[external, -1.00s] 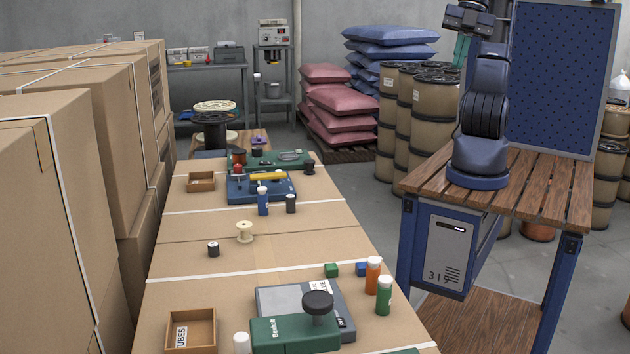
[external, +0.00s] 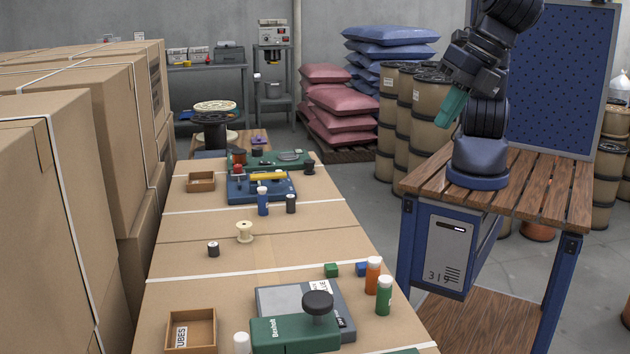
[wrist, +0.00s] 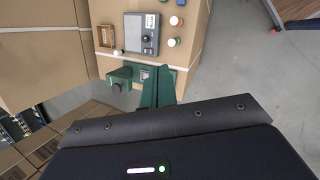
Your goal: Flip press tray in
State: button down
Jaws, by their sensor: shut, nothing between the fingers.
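In the external view, a press-like device with a green body (external: 295,335) and a round dark knob (external: 317,302) stands at the front of the cardboard-topped surface. A grey plate with a white label (external: 280,299) adjoins it. I cannot tell for certain which part is the tray. The wrist view shows a grey labelled unit (wrist: 134,27) and a green part with a dark knob (wrist: 117,87). My gripper (external: 449,112) has green fingers, is shut and empty, and hangs in the air right of the surface, apart from the devices. Its fingers also show in the wrist view (wrist: 159,80).
An open TUBES box (external: 191,331) lies left of the press. An orange bottle (external: 372,275) and a green bottle (external: 384,295) stand right of it. A blue device with a yellow bar (external: 261,188) is farther back. Tall cartons (external: 40,220) line the left side.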

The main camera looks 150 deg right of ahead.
jog(key=w+a+f+n+h, duration=0.1)
jog(key=w+a+f+n, duration=0.2)
jog(key=w+a+f, duration=0.35)
jog(key=w+a+f+n+t+h, duration=0.1)
jog(key=w+a+f+n+h, duration=0.15)
jog(key=w+f, duration=0.65)
jog(key=w+a+f+n, duration=0.4)
jog(key=w+a+f, duration=0.1)
jog(key=f, duration=0.6)
jog(key=x, duration=1)
jog(key=shift+s+d, duration=0.15)
jog(key=shift+s, duration=0.15)
jog(key=shift+w+d+r, duration=0.1)
jog(key=shift+w+d, duration=0.1)
jog(key=shift+d, duration=0.35)
jog(key=shift+w+d+r, duration=0.1)
jog(key=shift+w+d, duration=0.1)
jog(key=shift+d, duration=0.35)
jog(key=shift+w+d, duration=0.2)
jog(key=shift+d, duration=0.45)
jog(key=w+d, duration=0.3)
jog(key=shift+w+d, duration=0.2)
jog(key=shift+d, duration=0.1)
